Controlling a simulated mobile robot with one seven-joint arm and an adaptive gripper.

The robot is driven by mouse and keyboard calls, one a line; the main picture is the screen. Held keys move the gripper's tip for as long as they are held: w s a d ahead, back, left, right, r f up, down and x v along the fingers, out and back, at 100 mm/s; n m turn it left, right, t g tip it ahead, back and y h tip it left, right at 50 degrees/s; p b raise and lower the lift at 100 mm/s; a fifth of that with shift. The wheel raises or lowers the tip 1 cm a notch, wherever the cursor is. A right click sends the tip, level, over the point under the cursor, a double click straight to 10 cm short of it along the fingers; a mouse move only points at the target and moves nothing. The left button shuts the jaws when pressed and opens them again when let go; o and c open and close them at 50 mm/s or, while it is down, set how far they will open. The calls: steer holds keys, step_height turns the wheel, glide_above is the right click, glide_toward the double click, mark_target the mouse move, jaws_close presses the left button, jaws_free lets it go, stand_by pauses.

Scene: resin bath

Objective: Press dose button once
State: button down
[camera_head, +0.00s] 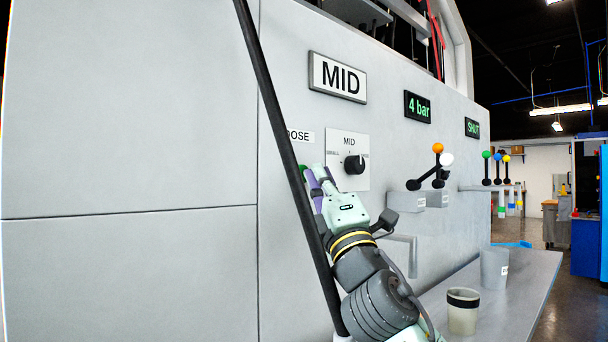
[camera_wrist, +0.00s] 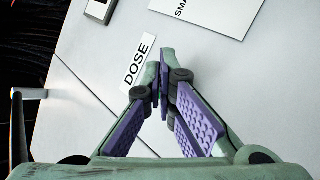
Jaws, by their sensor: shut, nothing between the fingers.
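The DOSE label (camera_wrist: 138,60) is on the pale panel in the wrist view, just left of my fingertips. In the head view the DOSE label (camera_head: 299,136) is partly hidden by a black bar. My gripper (camera_head: 314,178) is at the panel just below that label. In the wrist view my gripper (camera_wrist: 160,78) is shut and empty, its purple pads close together. I cannot tell whether the fingertips touch the panel.
A MID knob (camera_head: 354,164) sits right of my gripper. A MID sign (camera_head: 337,77) and a 4 bar display (camera_head: 417,107) are above. Levers (camera_head: 430,172) project farther right. A banded cup (camera_head: 463,311) and a grey cup (camera_head: 494,268) stand on the shelf (camera_head: 525,290).

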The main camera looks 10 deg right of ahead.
steer(key=shift+w+a, duration=0.2)
steer(key=shift+w, duration=0.05)
steer(key=shift+s, duration=0.1)
stand_by(0.5)
steer(key=shift+s+d, duration=0.5)
steer(key=shift+s, duration=0.2)
steer(key=shift+s+d, duration=0.45)
steer(key=shift+s, duration=0.25)
steer(key=shift+s+d, duration=0.45)
steer(key=shift+s, duration=0.25)
steer(key=shift+s+d, duration=0.45)
steer(key=shift+s, duration=0.25)
